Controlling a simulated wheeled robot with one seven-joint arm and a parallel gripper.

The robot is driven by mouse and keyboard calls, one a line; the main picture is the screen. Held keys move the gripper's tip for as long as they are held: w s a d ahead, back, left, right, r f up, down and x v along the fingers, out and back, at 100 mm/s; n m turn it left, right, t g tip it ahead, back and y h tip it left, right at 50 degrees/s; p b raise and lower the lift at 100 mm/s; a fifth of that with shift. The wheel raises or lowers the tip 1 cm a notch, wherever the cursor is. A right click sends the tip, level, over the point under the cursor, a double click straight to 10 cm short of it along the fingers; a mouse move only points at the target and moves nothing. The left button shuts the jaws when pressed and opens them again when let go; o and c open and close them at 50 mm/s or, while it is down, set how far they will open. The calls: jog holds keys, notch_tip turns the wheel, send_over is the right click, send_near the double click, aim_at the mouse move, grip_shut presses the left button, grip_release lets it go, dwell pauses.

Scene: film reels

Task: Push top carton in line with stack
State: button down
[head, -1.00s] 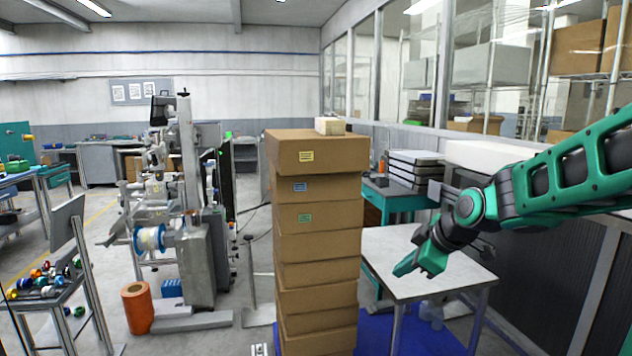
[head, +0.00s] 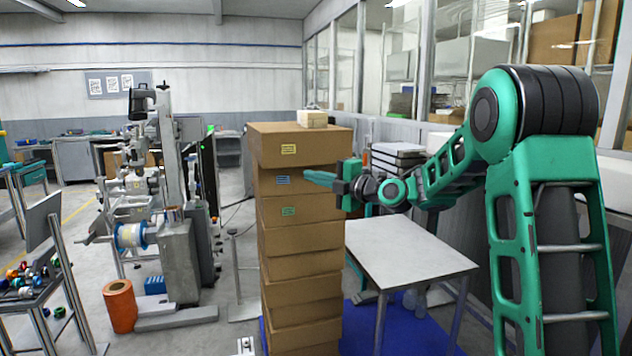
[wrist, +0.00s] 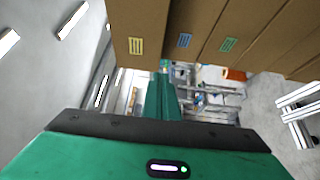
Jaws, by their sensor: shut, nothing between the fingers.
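A tall stack of brown cartons (head: 300,237) stands in the middle of the head view. The top carton (head: 300,147), with a yellow label, sits a little out of line with those below, jutting to the left. A small pale box (head: 312,118) lies on top of it. My gripper (head: 306,175) is shut and empty, pointing left in front of the stack at the height of the second carton, which has a blue label. In the wrist view the gripper (wrist: 162,80) reaches close to the edge of the top carton (wrist: 137,25); I cannot tell whether it touches.
A white-topped table (head: 405,250) stands right of the stack, on a blue mat (head: 358,335). A machine (head: 175,240) and an orange roll (head: 119,305) are at the left. A cart with coloured reels (head: 35,285) stands farther left. Windows and shelving line the right.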

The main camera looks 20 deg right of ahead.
jog(key=w+a, duration=0.2)
jog(key=w, duration=0.7)
jog(key=shift+w+a, duration=0.2)
jog(key=shift+a, duration=0.1)
